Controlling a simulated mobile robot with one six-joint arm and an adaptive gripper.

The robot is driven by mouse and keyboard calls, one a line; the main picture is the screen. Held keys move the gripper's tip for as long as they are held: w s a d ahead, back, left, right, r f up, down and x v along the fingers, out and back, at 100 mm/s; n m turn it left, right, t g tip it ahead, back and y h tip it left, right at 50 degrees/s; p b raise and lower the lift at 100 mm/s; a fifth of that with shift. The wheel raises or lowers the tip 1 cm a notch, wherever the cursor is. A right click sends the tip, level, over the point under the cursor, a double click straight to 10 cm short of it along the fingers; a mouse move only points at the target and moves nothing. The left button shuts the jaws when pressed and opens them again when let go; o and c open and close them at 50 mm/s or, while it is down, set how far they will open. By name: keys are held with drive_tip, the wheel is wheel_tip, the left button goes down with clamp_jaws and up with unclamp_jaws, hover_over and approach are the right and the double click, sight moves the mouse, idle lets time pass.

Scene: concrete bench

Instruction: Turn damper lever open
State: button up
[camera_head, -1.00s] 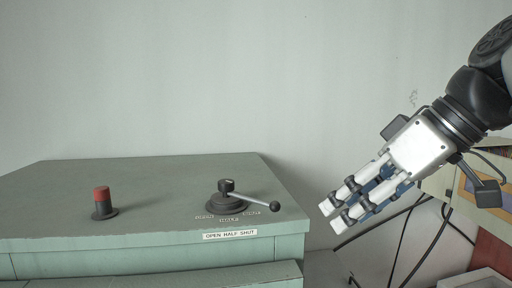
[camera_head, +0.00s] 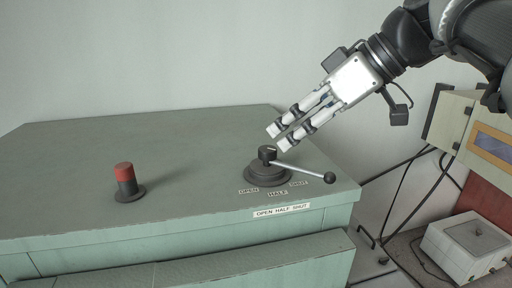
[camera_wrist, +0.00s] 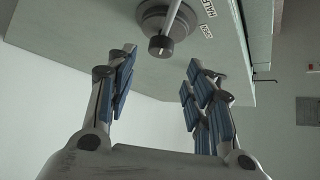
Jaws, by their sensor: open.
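The damper lever (camera_head: 300,171) is a metal rod with a black ball at its end, fixed to a dark round hub (camera_head: 267,174) on top of the green cabinet. The rod points right, past the SHUT label (camera_head: 299,183). The OPEN label (camera_head: 248,191) is at the hub's left and HALF (camera_head: 278,193) in front. My gripper (camera_head: 278,139) is open and empty, tilted down-left just above and behind the hub, apart from it. In the wrist view the hub (camera_wrist: 161,44) shows beyond and between the open fingers (camera_wrist: 160,75); the ball is out of view.
A red-topped post (camera_head: 125,183) stands on the cabinet (camera_head: 190,150) to the left. A box with a panel (camera_head: 480,135), a white box (camera_head: 467,247) and cables lie right of the cabinet. The cabinet top between post and hub is clear.

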sight(269, 149)
drive_tip(key=x, duration=0.6)
drive_tip(key=shift+f, duration=0.3)
drive_tip(key=shift+s+d, duration=0.15)
drive_tip(key=shift+d, duration=0.1)
drive_tip(key=shift+a, duration=0.25)
drive_tip(key=shift+c, duration=1.1)
drive_tip(key=shift+d, duration=0.15)
drive_tip(key=c, duration=0.3)
clamp_jaws()
